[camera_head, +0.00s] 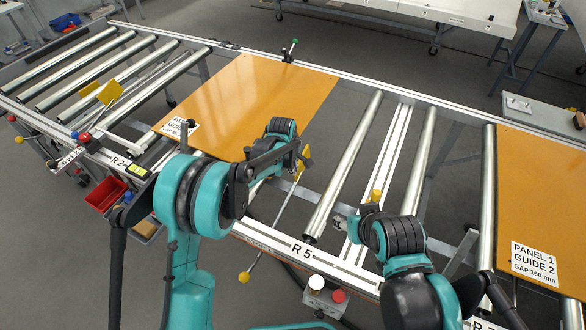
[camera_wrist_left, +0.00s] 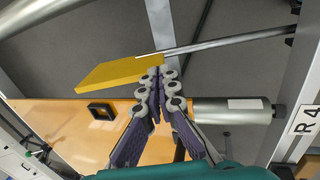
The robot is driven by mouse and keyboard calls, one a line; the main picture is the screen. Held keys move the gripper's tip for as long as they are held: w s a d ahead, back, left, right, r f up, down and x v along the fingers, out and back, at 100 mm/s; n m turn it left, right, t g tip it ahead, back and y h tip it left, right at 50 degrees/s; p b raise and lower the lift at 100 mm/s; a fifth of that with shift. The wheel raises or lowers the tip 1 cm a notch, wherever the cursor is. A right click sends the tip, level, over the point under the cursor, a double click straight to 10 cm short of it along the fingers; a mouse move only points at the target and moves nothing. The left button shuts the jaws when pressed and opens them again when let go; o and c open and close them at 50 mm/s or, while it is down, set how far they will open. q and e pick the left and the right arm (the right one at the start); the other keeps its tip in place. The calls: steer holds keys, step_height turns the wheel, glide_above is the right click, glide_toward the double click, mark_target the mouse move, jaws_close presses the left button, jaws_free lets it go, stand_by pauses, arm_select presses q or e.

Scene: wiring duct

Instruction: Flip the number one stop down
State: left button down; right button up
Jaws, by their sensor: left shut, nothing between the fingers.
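A yellow stop plate (camera_head: 306,158) on a thin rod is by my left gripper; the rod runs down to a yellow ball knob (camera_head: 244,277) at the conveyor's front. I see no number on this plate. In the left wrist view the plate (camera_wrist_left: 115,73) is raised at a slant, just beyond my left gripper (camera_wrist_left: 160,72). That gripper is shut and empty, its tips close to or touching the plate's edge; I cannot tell which. My right gripper (camera_head: 342,223) is over the front rail, small, and its jaws are unclear. Two more yellow plates (camera_head: 109,92) stand among the left rollers.
An orange panel (camera_head: 250,95) lies on the rollers beyond my left arm. Another orange panel (camera_head: 530,190), labelled Panel 1 Guide 2, lies at the right. Bare rollers (camera_head: 348,165) lie between them. A control box (camera_head: 325,298) with white and red buttons is at the front rail.

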mark_target(299, 177)
arm_select(q)
steer(key=w+f, duration=0.1)
steer(key=f, duration=0.1)
steer(key=w+d+f+g+b, duration=0.1)
steer(key=f, duration=0.2)
steer(key=w+d+f+g+y+b, duration=0.1)
steer(key=w+f, duration=0.1)
steer(key=shift+d+f, duration=0.15)
steer(key=shift+f, duration=0.25)
steer(key=shift+s, duration=0.2)
steer(key=shift+f, duration=0.1)
